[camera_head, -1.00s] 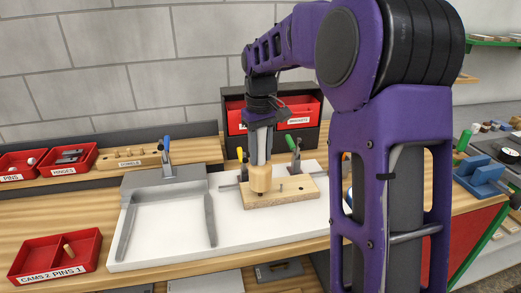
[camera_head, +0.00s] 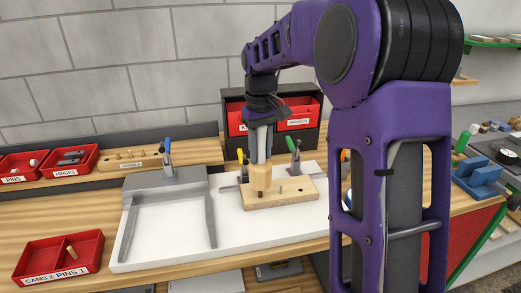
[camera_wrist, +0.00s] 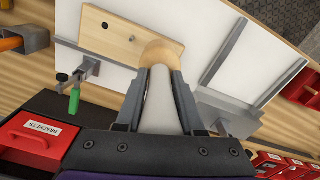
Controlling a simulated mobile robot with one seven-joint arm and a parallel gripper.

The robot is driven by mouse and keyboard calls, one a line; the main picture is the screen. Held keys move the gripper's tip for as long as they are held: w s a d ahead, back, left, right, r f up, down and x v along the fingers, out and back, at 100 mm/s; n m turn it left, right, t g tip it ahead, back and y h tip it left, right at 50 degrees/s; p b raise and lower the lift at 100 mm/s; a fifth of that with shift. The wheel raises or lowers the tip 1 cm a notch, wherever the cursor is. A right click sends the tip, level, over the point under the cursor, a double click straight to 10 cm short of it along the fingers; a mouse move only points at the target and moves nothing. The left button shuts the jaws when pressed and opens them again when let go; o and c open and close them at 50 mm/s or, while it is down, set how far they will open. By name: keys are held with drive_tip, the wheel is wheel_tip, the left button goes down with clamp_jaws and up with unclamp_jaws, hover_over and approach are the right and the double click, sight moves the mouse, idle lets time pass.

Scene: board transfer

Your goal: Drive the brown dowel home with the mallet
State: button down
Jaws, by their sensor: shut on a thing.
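My gripper (camera_wrist: 155,100) is shut on the mallet's pale handle (camera_wrist: 160,105), which runs between its fingers. The mallet's light wooden head (camera_head: 262,176) hangs upright over the left part of a wooden board (camera_head: 295,192); it also shows in the wrist view (camera_wrist: 160,50). A small brown dowel (camera_head: 260,194) shows just under the head, standing in the board. Whether head and dowel touch I cannot tell. In the wrist view the head hides the dowel, and a dark hole (camera_wrist: 105,25) shows in the board.
The board lies on a white panel (camera_head: 228,238) beside a grey frame (camera_head: 210,215). Clamps with green (camera_head: 294,144) and blue (camera_head: 167,144) handles stand behind. A red bin (camera_head: 35,255) is at front left; a bracket cabinet (camera_head: 310,105) is behind.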

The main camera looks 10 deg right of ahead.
wheel_tip(320, 180, down, 2)
drive_tip(key=shift+b, duration=0.35)
drive_tip(key=shift+r, duration=0.15)
wheel_tip(320, 180, up, 2)
drive_tip(key=shift+r+p, duration=0.1)
drive_tip(key=shift+p, duration=1.1)
wheel_tip(320, 180, down, 3)
drive_tip(key=shift+r+b, duration=0.15)
drive_tip(key=shift+b, duration=0.7)
drive_tip(key=shift+r, duration=0.1)
